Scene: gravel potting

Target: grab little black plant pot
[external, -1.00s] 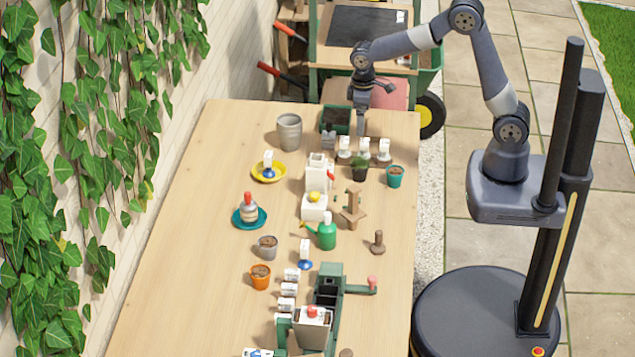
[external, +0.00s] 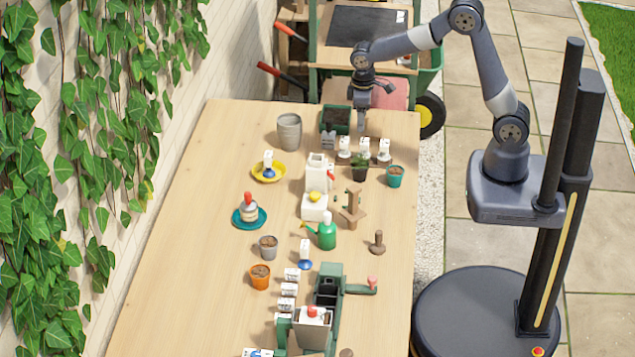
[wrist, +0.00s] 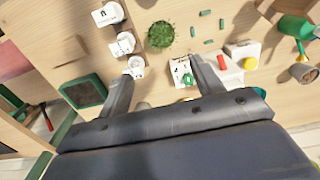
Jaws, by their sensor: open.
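The little black plant pot (external: 360,174) stands upright on the table with a green plant in it, in front of a row of small white items. In the wrist view the bushy plant (wrist: 160,35) shows from above and its leaves mostly hide the pot. My gripper (external: 361,128) is above the far end of the table, beyond the pot and apart from it. In the wrist view the two fingers of my gripper (wrist: 162,72) are spread, with nothing held between them, and the plant lies ahead of their tips.
White labelled items (external: 365,147) stand close behind the pot. A teal pot (external: 395,180) is to its right, and a white dispenser (external: 318,178) to its left. A green tray (external: 335,115) and a grey pot (external: 289,131) are at the far end. The table's left side is mostly clear.

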